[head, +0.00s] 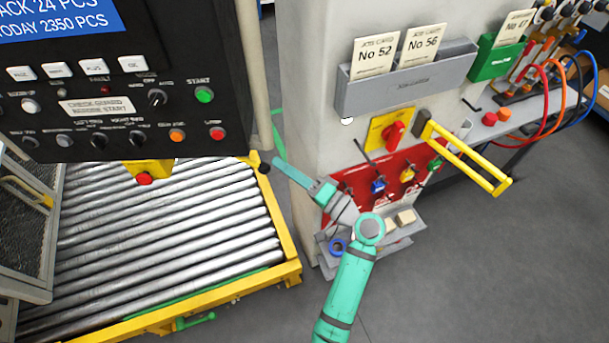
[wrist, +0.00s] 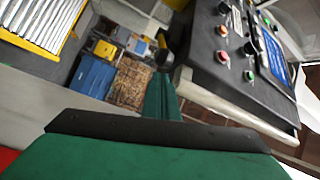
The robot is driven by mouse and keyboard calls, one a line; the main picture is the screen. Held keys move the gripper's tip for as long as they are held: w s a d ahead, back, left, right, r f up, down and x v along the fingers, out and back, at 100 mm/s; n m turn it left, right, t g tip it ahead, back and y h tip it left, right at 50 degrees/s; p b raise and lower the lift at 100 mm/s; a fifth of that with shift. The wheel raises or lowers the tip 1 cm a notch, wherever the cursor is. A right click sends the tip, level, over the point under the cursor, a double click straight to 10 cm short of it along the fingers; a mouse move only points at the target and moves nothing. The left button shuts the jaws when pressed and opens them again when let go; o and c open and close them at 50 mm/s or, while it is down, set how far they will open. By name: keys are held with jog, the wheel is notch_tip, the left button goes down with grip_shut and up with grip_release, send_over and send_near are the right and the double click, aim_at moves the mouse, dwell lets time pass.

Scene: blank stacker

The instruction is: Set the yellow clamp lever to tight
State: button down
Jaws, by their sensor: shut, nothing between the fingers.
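A yellow double-bar handle (head: 465,160) juts out to the right from a dark mount on the grey cabinet. It is the only yellow lever-like part I make out, and I cannot tell whether it is the clamp lever or which setting it has. My gripper (head: 277,162) is shut and empty, pointing up-left, well left of that handle and between the cabinet and the roller conveyor. In the wrist view the green gripper (wrist: 161,82) points past the control panel's edge. The handle does not show there.
The control panel (head: 130,100) hangs at the upper left, above the yellow-framed roller conveyor (head: 150,230). The grey cabinet (head: 310,90) carries a red rotary switch (head: 394,133), a red padlock board (head: 345,180) and a card holder (head: 405,85). The floor (head: 480,270) at lower right is clear.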

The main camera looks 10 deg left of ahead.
jog(key=shift+x, duration=1.05)
jog(key=shift+s, duration=0.1)
